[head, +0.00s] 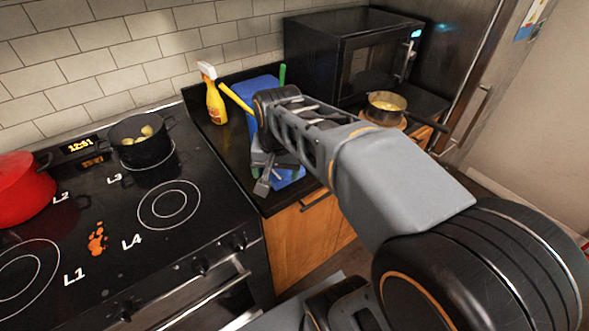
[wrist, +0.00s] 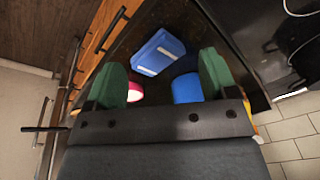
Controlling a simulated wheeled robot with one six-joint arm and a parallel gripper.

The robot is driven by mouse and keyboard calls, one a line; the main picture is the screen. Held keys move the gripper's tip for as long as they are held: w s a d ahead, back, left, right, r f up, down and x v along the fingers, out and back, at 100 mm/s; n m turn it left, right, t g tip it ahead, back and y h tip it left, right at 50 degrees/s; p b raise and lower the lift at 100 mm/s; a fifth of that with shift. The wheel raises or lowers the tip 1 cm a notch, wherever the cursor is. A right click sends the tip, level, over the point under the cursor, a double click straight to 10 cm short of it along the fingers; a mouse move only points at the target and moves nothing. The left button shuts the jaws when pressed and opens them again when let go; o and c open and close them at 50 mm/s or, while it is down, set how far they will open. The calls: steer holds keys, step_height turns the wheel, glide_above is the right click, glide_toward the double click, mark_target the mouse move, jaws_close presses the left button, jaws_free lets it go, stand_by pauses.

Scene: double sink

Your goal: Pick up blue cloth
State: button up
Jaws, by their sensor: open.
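The blue cloth (wrist: 158,52) lies flat on the dark counter in the wrist view, as a blue rectangle with a paler edge. In the head view part of it (head: 288,179) shows near the counter's front edge, partly hidden by my gripper. My gripper (head: 264,180) points down over the counter beside the cloth. In the wrist view its green fingertips (wrist: 163,70) are spread wide with nothing held between them. The cloth appears beyond the tips; the exact gap cannot be told.
A larger blue object (head: 262,88) stands behind my arm. A yellow spray bottle (head: 215,100) stands left of it. A microwave (head: 350,55) and a pan (head: 386,105) are to the right. The stove (head: 165,225) with a black pot (head: 141,142) is left.

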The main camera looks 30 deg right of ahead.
steer(key=o, duration=0.4)
steer(key=w+d+m, duration=0.2)
steer(key=w+m, duration=0.1)
steer(key=w+d+m+g+b, duration=0.1)
steer(key=w+d+m, duration=0.1)
steer(key=d+m, duration=0.1)
steer(key=w+d+r+m+g+b, duration=0.1)
steer(key=w+d+m, duration=0.1)
steer(key=w+m, duration=0.1)
steer(key=shift+w+d+r+m, duration=0.1)
steer(key=shift+w+d+m, duration=0.2)
steer(key=shift+w+d, duration=0.1)
steer(key=shift+c, duration=0.2)
steer(key=m, duration=0.1)
glide_above(285, 173)
steer(key=w+d, duration=0.1)
steer(key=d, duration=0.1)
step_height(285, 173, down, 7)
steer(key=shift+w+f+b, duration=0.1)
steer(key=shift+b, duration=0.3)
steer(key=shift+w+f, duration=0.15)
steer(key=shift+f, duration=3)
